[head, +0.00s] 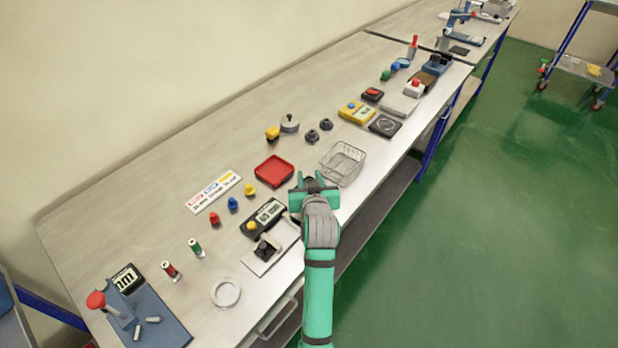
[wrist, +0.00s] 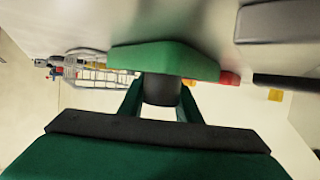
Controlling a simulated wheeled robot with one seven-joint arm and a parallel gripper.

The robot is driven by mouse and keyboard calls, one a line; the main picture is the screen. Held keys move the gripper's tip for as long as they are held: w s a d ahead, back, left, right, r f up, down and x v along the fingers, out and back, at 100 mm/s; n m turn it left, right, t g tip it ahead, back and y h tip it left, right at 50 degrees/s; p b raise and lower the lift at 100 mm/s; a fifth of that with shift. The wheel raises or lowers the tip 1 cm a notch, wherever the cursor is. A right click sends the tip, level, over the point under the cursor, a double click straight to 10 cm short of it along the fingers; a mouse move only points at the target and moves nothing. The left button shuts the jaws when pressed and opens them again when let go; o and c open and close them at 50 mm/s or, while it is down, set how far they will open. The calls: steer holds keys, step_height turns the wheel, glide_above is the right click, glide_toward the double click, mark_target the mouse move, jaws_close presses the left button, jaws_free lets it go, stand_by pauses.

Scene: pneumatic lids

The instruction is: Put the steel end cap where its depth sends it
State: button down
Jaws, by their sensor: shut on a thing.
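A red tray (head: 274,171) lies left of and behind my gripper. The wire basket (head: 343,163) stands to its right.
Red (head: 214,218), blue (head: 232,203) and yellow (head: 250,189) knobs stand by the strip. A black piece on a pale plate (head: 265,248) is at the front. A grey knobbed lid (head: 289,123) and dark caps (head: 326,124) stand behind.

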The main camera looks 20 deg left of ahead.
step_height(320, 180, down, 2)
steer(key=shift+s+f, duration=0.1)
steer(key=shift+s, duration=0.05)
steer(key=c, duration=1.3)
jaws_free()
steer(key=shift+f, duration=0.1)
steer(key=shift+a, duration=0.1)
steer(key=shift+r, duration=0.2)
steer(key=v, duration=0.4)
steer(key=r+v, duration=0.1)
steer(key=v, duration=0.7)
steer(key=shift+w+r, duration=0.2)
steer(key=shift+r, duration=0.3)
steer(key=shift+w, duration=0.2)
